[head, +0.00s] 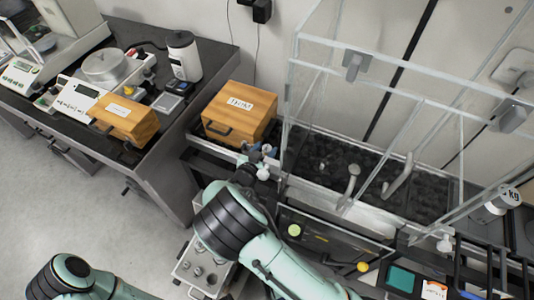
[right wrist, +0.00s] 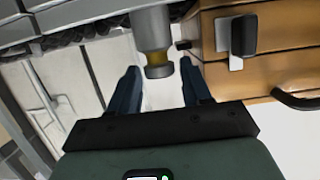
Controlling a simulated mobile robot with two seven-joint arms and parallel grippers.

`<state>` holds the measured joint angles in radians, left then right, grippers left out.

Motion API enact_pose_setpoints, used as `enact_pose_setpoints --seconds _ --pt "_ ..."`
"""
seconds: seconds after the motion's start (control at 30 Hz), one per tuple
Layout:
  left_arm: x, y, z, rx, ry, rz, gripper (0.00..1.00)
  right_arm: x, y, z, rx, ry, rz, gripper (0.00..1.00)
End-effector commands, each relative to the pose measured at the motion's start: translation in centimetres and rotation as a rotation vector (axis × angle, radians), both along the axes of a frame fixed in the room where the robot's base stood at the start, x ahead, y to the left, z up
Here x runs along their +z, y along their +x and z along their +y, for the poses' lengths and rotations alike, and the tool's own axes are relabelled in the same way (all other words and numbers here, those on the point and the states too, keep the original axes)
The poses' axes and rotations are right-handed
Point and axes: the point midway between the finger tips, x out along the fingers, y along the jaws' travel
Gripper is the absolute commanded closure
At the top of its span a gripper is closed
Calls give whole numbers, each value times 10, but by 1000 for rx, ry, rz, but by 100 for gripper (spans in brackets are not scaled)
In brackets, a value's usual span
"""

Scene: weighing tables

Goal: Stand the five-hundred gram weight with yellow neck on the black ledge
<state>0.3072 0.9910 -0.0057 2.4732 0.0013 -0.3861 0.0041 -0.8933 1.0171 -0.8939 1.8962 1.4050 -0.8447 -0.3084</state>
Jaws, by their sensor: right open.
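The weight with the yellow neck (right wrist: 157,60) shows in the right wrist view as a grey metal body with a narrow yellow band and a rounded knob. My right gripper (right wrist: 160,78) is open, with one dark blue finger on each side of the knob; I see no clear contact. In the head view my right gripper (head: 258,150) is small, beside the wooden box, and the weight is too small to make out there. I cannot tell for sure which dark surface is the black ledge. My left gripper is out of view.
A wooden box (head: 238,112) with a black handle stands close to the right gripper. A clear glass case (head: 330,110) rises just to its right. A black rack (head: 480,268) is at the lower right. Another table at left holds a balance and a wooden box (head: 126,120).

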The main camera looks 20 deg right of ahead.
Motion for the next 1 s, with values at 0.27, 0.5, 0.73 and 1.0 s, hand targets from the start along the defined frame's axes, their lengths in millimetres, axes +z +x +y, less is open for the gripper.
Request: enact_pose_setpoints --seconds 0.27,0.5,0.73,1.0 --pt "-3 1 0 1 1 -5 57 -11 22 -26 0 0 0 52" --pt "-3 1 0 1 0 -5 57 -12 23 -27 0 0 1 52" --pt "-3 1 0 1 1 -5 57 -10 24 -27 1 -1 -3 100" --pt "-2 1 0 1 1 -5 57 -8 24 -27 0 0 -3 100"
